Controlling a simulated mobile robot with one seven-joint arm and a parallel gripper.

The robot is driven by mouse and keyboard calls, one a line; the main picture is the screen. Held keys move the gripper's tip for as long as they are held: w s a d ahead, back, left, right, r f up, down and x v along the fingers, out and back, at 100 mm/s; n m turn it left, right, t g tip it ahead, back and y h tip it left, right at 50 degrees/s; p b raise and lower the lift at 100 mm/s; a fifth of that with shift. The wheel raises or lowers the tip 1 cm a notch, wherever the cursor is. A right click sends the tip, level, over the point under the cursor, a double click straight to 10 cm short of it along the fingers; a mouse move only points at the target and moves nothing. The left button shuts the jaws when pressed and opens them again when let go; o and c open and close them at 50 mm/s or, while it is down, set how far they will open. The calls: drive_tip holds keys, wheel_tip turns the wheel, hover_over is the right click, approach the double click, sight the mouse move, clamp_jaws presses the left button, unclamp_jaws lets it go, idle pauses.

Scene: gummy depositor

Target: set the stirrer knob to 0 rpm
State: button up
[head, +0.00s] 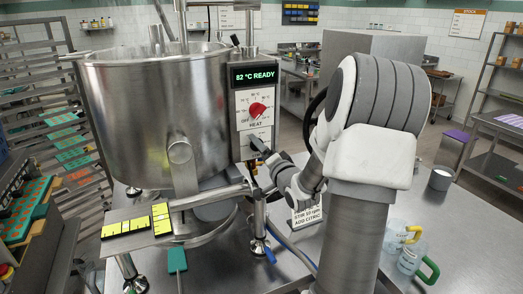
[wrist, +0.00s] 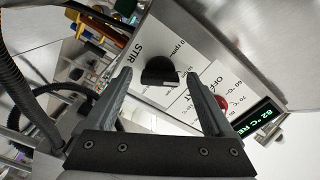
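The stirrer knob (wrist: 159,70) is black and sits on the white STIR plate (wrist: 147,45) in the wrist view. Its lower edge looks flat, and a "0 rpm" mark is printed above and to its right. I cannot tell which mark it points at. My gripper (wrist: 160,82) is open, its two fingers apart on either side of the knob in the picture, with no clear contact. In the head view my gripper (head: 260,147) is at the lower part of the control panel (head: 242,108), and the stirrer knob is hidden there.
The red HEAT knob (head: 257,110) is just above, under a display (head: 254,76) reading "82 °C READY"; in the wrist view the red knob (wrist: 221,103) is close to the right finger. The steel kettle (head: 150,110) stands left. Jugs (head: 411,257) stand on the table at right.

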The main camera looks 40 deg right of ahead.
drive_tip(key=c, duration=1.3)
drive_tip(key=shift+f+n+b, duration=0.1)
drive_tip(key=shift+n+b, duration=0.2)
drive_tip(key=shift+b, duration=0.05)
drive_tip(key=shift+n+b, duration=5.7)
drive_tip(key=shift+b, duration=0.35)
drive_tip(key=o, duration=1.4)
drive_tip(key=shift+c, duration=0.2)
